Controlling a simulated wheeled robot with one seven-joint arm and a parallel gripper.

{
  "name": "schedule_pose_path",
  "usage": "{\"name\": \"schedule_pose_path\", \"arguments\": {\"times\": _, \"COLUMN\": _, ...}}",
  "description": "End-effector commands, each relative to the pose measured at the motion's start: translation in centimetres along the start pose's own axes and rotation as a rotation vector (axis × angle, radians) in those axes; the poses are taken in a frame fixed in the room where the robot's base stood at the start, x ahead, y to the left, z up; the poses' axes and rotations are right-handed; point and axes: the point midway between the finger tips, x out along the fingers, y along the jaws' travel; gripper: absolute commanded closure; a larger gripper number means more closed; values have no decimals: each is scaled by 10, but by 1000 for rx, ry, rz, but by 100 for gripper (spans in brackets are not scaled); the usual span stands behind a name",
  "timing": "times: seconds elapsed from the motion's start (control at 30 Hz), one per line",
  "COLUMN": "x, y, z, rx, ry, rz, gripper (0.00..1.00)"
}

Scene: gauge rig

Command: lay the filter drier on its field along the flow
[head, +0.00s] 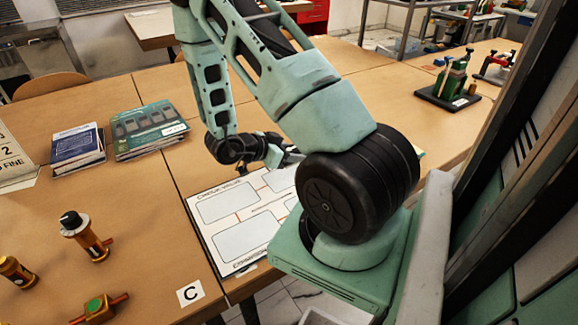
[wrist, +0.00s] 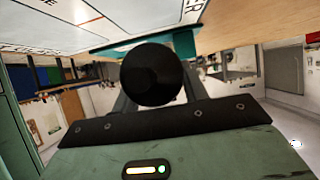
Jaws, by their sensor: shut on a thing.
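My gripper (head: 288,158) is over the far part of a white printed board (head: 240,212), partly hidden by my own arm in the head view. In the wrist view it is shut on a dark, round-ended thing (wrist: 152,75), seen end-on between the fingers. I take this to be the filter drier; its length and direction are hidden. The board has outlined fields with orange lines between them. Field labels show only in part, and one in the wrist view ends in "ER". I cannot tell whether the held thing touches the board.
A black-capped brass part (head: 85,236), a brass cylinder (head: 18,272) and a green-topped brass valve (head: 98,308) are on the table at left. Booklets (head: 148,128) lie beyond, and a "C" card (head: 190,293) lies near the board. A green fixture (head: 453,84) stands at right.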

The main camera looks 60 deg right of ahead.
Motion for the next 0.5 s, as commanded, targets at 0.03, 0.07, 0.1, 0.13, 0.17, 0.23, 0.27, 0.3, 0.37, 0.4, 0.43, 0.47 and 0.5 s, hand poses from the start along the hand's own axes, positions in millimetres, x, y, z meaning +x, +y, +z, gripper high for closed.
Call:
{"name": "schedule_pose_path", "arguments": {"times": 0.03, "x": 2, "y": 0, "z": 3, "rx": 0, "ry": 1, "rz": 0, "gripper": 90}}
{"name": "schedule_pose_path", "arguments": {"times": 0.07, "x": 3, "y": 0, "z": 5, "rx": 0, "ry": 1, "rz": 0, "gripper": 90}}
{"name": "schedule_pose_path", "arguments": {"times": 0.1, "x": 5, "y": 0, "z": 9, "rx": -2, "ry": 1, "rz": 0, "gripper": 90}}
{"name": "schedule_pose_path", "arguments": {"times": 0.13, "x": 7, "y": 0, "z": 13, "rx": -3, "ry": 1, "rz": 0, "gripper": 90}}
{"name": "schedule_pose_path", "arguments": {"times": 0.17, "x": 10, "y": 1, "z": 17, "rx": -3, "ry": 1, "rz": 1, "gripper": 90}}
{"name": "schedule_pose_path", "arguments": {"times": 0.23, "x": 15, "y": 0, "z": 27, "rx": -3, "ry": 1, "rz": 1, "gripper": 90}}
{"name": "schedule_pose_path", "arguments": {"times": 0.27, "x": 17, "y": 0, "z": 30, "rx": -2, "ry": 1, "rz": 0, "gripper": 90}}
{"name": "schedule_pose_path", "arguments": {"times": 0.3, "x": 19, "y": 0, "z": 34, "rx": -1, "ry": 1, "rz": 0, "gripper": 90}}
{"name": "schedule_pose_path", "arguments": {"times": 0.37, "x": 21, "y": 0, "z": 38, "rx": -1, "ry": 1, "rz": -1, "gripper": 90}}
{"name": "schedule_pose_path", "arguments": {"times": 0.4, "x": 22, "y": 0, "z": 39, "rx": 0, "ry": 1, "rz": -1, "gripper": 90}}
{"name": "schedule_pose_path", "arguments": {"times": 0.43, "x": 22, "y": 0, "z": 39, "rx": 0, "ry": 1, "rz": -1, "gripper": 90}}
{"name": "schedule_pose_path", "arguments": {"times": 0.47, "x": 22, "y": 0, "z": 39, "rx": 1, "ry": 1, "rz": -1, "gripper": 90}}
{"name": "schedule_pose_path", "arguments": {"times": 0.5, "x": 22, "y": 0, "z": 39, "rx": 1, "ry": 1, "rz": -2, "gripper": 90}}
